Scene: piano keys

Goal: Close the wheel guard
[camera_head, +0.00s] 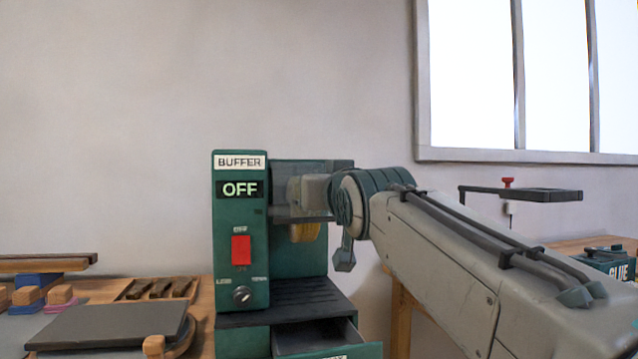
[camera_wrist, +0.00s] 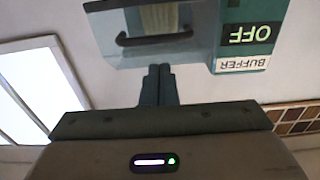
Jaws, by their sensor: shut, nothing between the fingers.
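The wheel guard (camera_head: 285,205) is a clear panel on the green buffer machine (camera_head: 232,215), seen at the upper part of its wheel bay. The yellow buffing wheel (camera_head: 303,233) shows below the guard, so the guard looks raised. In the wrist view, which is turned upside down, the clear guard (camera_wrist: 190,52) has a dark bar handle (camera_wrist: 153,38), with the pale yellow wheel (camera_wrist: 159,18) behind. My gripper (camera_wrist: 158,72) is shut and empty, its tips close to the guard near the handle; contact cannot be told. In the head view my arm hides much of this.
The machine's panel reads OFF, with a red switch (camera_head: 241,250) and a knob (camera_head: 242,295). An open drawer (camera_head: 318,337) sticks out below. A tool tray (camera_head: 158,289) stands left, and a glue box (camera_head: 606,262) stands at far right.

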